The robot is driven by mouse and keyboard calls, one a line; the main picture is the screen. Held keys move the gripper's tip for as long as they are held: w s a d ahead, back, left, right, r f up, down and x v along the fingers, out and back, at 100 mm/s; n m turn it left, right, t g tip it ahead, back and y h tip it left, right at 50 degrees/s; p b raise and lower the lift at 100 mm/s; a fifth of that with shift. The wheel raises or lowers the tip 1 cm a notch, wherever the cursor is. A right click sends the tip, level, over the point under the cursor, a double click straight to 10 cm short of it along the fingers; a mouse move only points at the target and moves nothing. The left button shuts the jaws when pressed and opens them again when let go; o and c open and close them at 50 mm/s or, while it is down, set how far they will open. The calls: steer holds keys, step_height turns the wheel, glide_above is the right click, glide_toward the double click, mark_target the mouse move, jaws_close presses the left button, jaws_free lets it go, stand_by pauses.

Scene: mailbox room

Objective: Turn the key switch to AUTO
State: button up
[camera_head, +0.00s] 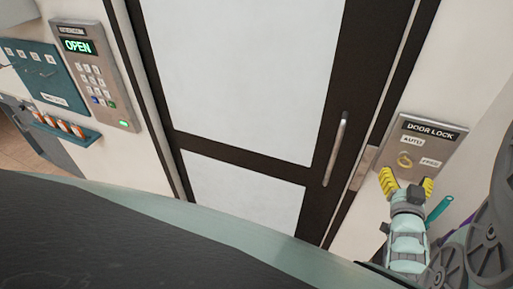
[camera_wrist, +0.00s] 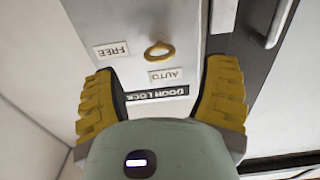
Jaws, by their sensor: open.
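The DOOR LOCK panel (camera_head: 437,137) is a grey metal plate on the wall to the right of the door. My gripper (camera_head: 406,182) has yellow fingers, is open and empty, and is just below the key switch. In the wrist view the key switch (camera_wrist: 159,50) shows upside down beyond and between my open fingers (camera_wrist: 165,85), apart from them. The AUTO label (camera_wrist: 166,75) is nearer my gripper there than the FREE label (camera_wrist: 113,50).
A dark-framed door (camera_head: 240,75) with white panels and a vertical handle (camera_head: 336,150) stands left of the panel. An intercom keypad (camera_head: 95,80) reading OPEN, a teal key board (camera_head: 35,72) and a small teal shelf (camera_head: 60,130) are on the left wall.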

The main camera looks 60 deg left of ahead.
mark_target(404, 167)
steer(key=shift+b+x, duration=0.45)
steer(key=shift+x, duration=2.2)
steer(key=shift+a, duration=0.1)
steer(key=c, duration=1.2)
